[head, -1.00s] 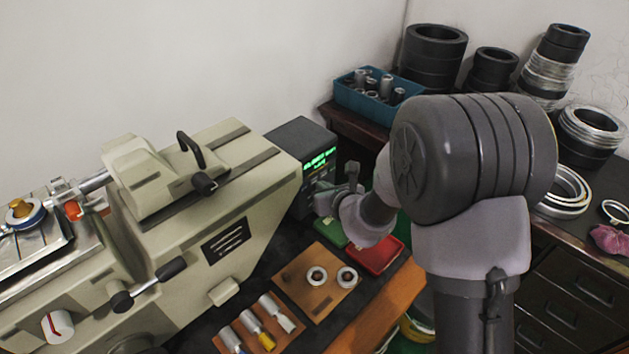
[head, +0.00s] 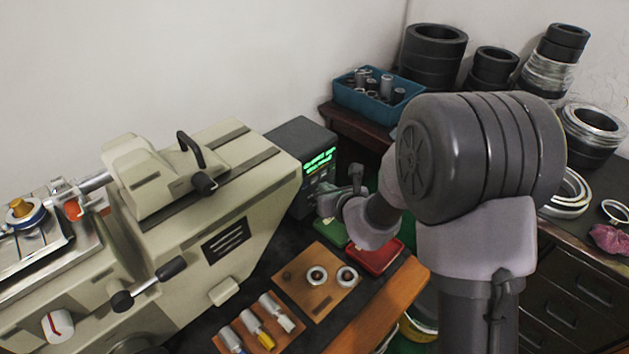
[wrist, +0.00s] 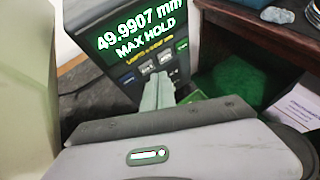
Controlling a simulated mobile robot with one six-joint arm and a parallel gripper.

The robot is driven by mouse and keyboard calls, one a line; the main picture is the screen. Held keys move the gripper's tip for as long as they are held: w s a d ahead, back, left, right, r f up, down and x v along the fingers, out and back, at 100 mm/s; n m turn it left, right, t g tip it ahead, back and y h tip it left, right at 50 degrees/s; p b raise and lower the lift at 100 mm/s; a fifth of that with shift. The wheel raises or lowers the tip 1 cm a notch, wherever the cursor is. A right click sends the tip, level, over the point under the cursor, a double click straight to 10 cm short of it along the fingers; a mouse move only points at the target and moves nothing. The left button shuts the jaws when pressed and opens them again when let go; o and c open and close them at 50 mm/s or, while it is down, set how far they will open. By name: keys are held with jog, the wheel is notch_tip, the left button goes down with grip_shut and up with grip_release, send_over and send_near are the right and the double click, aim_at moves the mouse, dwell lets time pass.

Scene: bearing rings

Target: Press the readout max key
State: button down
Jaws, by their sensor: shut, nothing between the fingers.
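The readout (head: 298,136) is a dark box behind the cream measuring machine. Its lit green screen (head: 320,160) reads "49.9907 mm" and "MAX HOLD" in the wrist view (wrist: 140,34). Below the screen is a row of small keys (wrist: 147,69), with labels too small to read surely. My gripper (head: 328,203) is in front of the readout's lower face. In the wrist view its fingers (wrist: 158,86) are shut together and empty, with the tips just below the key row. The fingers hide part of the panel; I cannot tell whether they touch a key.
The cream machine (head: 240,190) stands close on the left. A green tray (head: 330,233) and a red tray (head: 376,258) lie below my wrist. A brown board (head: 318,292) with two rings lies nearer. A blue bin (head: 368,101) and stacked rings stand behind.

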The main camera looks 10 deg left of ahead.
jog(key=s+d, duration=0.1)
jog(key=d, duration=0.1)
jog(key=s+d, duration=0.2)
dwell(0.6)
dwell(0.6)
